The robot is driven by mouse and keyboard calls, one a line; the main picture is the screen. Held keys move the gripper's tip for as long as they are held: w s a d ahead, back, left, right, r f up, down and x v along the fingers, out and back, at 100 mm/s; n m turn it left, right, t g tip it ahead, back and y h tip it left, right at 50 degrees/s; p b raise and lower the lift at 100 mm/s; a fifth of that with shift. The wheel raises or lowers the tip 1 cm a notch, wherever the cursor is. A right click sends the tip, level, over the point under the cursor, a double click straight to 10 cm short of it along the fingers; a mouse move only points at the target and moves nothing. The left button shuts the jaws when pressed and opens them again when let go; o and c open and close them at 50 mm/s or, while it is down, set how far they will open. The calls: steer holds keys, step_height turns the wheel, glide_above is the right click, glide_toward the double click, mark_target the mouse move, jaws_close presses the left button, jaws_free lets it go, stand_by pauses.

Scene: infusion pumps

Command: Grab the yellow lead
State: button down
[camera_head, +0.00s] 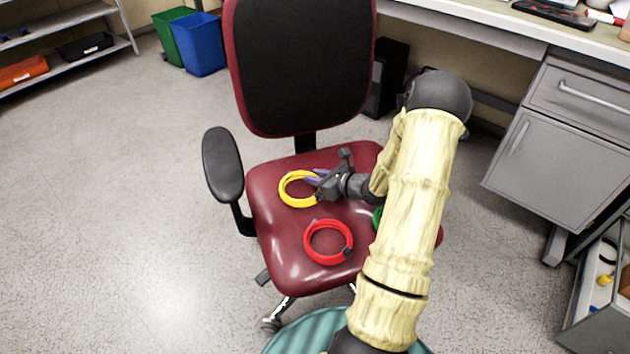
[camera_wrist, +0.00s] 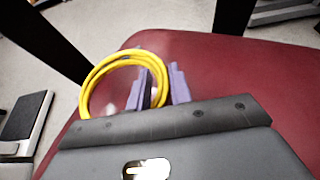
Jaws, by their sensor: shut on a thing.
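The yellow lead (camera_head: 298,189) is a coiled ring on the dark red chair seat, on its left half in the head view. It also shows in the wrist view (camera_wrist: 97,75), at the left of the purple fingers. My gripper (camera_head: 314,178) is at the coil's right side. In the wrist view my gripper (camera_wrist: 160,88) has its left finger over the coil's right side, and the jaws are shut on the lead. The exact contact is partly hidden by the fingers. I cannot tell whether the coil is lifted off the seat.
A red coiled lead (camera_head: 328,242) lies nearer on the chair seat (camera_head: 275,235). A green coil (camera_head: 377,218) is mostly hidden behind my arm. The chair's backrest (camera_head: 300,65) and left armrest (camera_head: 222,164) rise around the seat. A grey cabinet (camera_head: 555,150) stands at the right.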

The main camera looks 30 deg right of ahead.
step_height(320, 180, up, 8)
steer(key=shift+f+p, duration=0.15)
steer(key=shift+p, duration=1.1)
